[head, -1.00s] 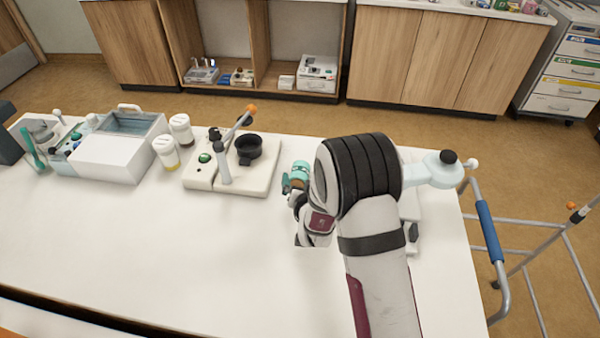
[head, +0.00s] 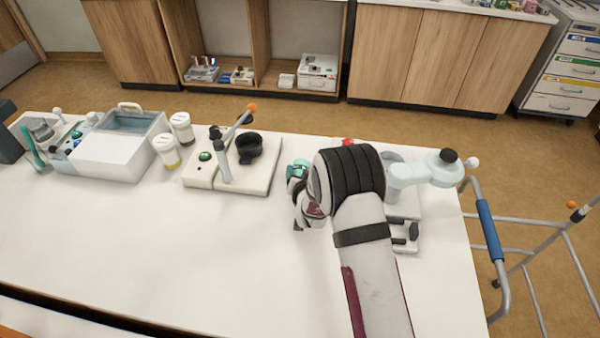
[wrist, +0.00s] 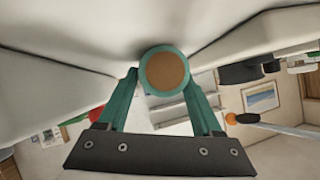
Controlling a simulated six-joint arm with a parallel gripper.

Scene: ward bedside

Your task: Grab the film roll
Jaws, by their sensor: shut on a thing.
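The film roll (wrist: 166,71) shows end-on in the wrist view, with a round brown face and a teal rim. My gripper (wrist: 164,80) has its two teal fingers closed on either side of the roll. In the head view my gripper (head: 298,172) is over the white table, right of the cream device with the black cup. My own arm hides much of it there. I cannot tell whether the roll touches the table.
The white table (head: 150,245) is bare at front left. The cream device (head: 258,180) stands left of my gripper, with two lidded jars (head: 166,150) and a white-grey box (head: 108,155) further left. A pale blue-armed device (head: 410,172) stands close on the right, partly behind my arm.

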